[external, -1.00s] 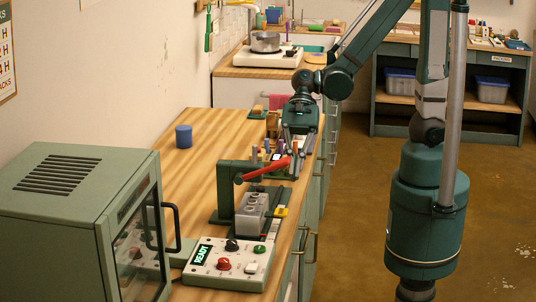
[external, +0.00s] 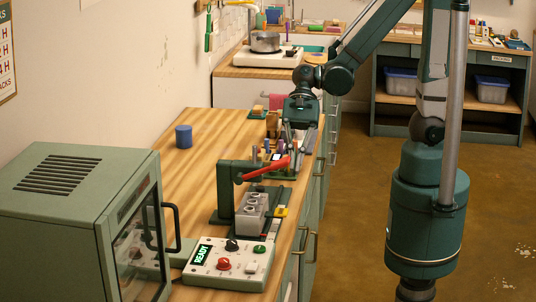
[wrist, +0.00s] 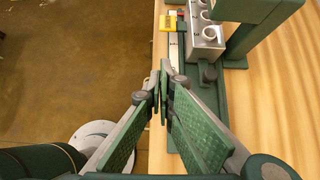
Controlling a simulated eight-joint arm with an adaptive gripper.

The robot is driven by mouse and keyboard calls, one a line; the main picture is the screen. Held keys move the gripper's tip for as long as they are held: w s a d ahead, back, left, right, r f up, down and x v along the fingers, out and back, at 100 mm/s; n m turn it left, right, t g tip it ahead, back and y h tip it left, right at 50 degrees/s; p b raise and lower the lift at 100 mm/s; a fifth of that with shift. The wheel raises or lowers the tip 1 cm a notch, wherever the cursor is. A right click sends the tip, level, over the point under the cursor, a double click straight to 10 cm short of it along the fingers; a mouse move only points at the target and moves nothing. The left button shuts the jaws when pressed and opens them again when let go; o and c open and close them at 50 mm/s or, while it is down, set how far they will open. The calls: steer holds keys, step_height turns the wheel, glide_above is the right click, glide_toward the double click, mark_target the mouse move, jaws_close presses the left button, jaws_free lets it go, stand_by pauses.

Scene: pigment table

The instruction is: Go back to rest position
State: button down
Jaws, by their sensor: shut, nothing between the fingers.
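My gripper (wrist: 162,92) shows in the wrist view with its two green-padded fingers together and nothing between them. It hangs over the front edge of the wooden counter, near the near end of a green press. In the external view my gripper (external: 296,143) is above the counter's right edge, just behind the press's red lever (external: 266,169). The fingertips there are partly hidden by the lever and the small items around it.
The grey block with round holes (external: 251,210) sits in the press base; it also shows in the wrist view (wrist: 203,38). A control box (external: 228,263) and a green oven (external: 75,215) stand nearer. A blue cup (external: 184,136) stands at the back. The counter's middle is clear.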

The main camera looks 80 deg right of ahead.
steer(key=d+r+n+t+h, duration=0.3)
steer(key=d+n, duration=0.6)
steer(key=d, duration=0.5)
steer(key=s+d+r+n+t+h, duration=0.1)
steer(key=d+r+n+t+h, duration=0.3)
steer(key=d+n, duration=0.5)
steer(key=shift+d+r+h, duration=1)
steer(key=shift+d+r, duration=0.45)
steer(key=shift+d, duration=0.9)
stand_by(0.3)
